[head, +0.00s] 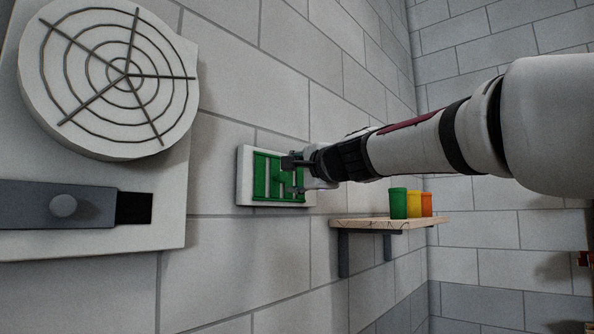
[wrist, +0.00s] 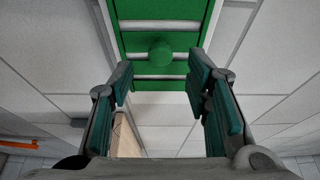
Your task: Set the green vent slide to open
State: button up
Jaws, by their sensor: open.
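The green vent slide (head: 260,178) is a slatted green panel in a pale frame on the block wall, in the middle of the head view. Pale strips show between its green bars. In the wrist view its round green knob (wrist: 160,52) stands out from the panel at the top centre. My gripper (head: 295,172) is at the right part of the vent in the head view and hides some of it. In the wrist view my gripper (wrist: 160,82) is open, with one finger on either side below the knob and nothing between them. I cannot tell whether a finger touches the panel.
A round grille (head: 110,80) sits on a pale panel at left, above a grey slide (head: 60,205) with a knob and a dark opening. A wooden shelf (head: 375,222) below right of the vent holds green, yellow and orange cups (head: 399,203). The wall around the vent is bare.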

aim_at(284, 177)
jog(key=shift+p+x, duration=1.05)
jog(key=shift+x, duration=1.5)
grip_shut()
